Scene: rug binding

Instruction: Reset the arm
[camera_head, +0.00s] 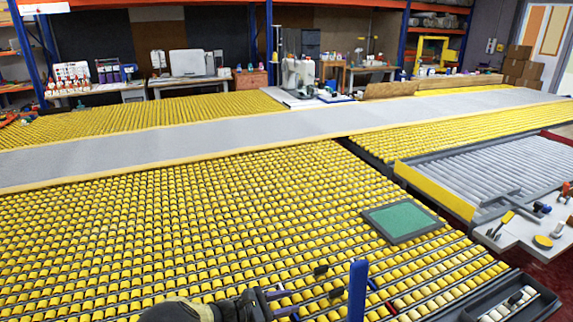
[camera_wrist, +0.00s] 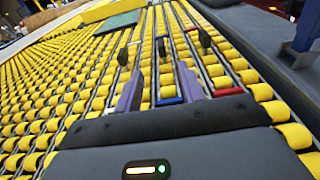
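My gripper (camera_head: 283,303) shows at the bottom middle of the head view, above the yellow roller table (camera_head: 180,230). In the wrist view my gripper (camera_wrist: 160,82) has two purple fingers spread apart. Nothing is held between them; yellow rollers and dark rails show in the gap. Part of my arm is cut off by the bottom edge of the head view.
Small dark upright pieces (camera_head: 320,270) stand on the rollers close by. A blue post (camera_head: 357,290) rises right of my gripper. A green-topped tray (camera_head: 402,220) lies farther back. A dark box (camera_head: 512,299) sits at bottom right. A grey strip (camera_head: 250,129) crosses behind.

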